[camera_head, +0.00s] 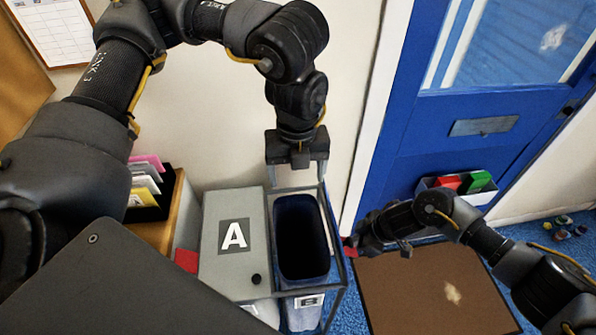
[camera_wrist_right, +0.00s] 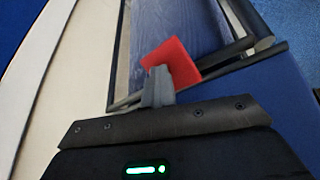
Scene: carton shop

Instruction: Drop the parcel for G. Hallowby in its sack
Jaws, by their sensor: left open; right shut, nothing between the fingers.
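A stand (camera_head: 341,277) holds two sack places. A grey lid marked A (camera_head: 215,262) covers the left one. The right sack (camera_head: 302,311), with a tag reading B, is uncovered, and its inside is too dark to see into. My left gripper (camera_head: 299,180) is open and empty, pointing down above the back of sack B's mouth. My right gripper (camera_head: 358,245) is shut and empty at the stand's right side. Its closed fingers (camera_wrist_right: 158,85) are at a red plate (camera_wrist_right: 172,64) in the right wrist view; touching or apart is unclear. I see no parcel and no name.
A wooden cabinet (camera_head: 158,235) with a file holder stands left of the stand. A blue door (camera_head: 480,125) with a bin of coloured items (camera_head: 455,187) is at right. A brown mat (camera_head: 430,290) lies on the blue carpet. Small toys (camera_head: 562,228) lie far right.

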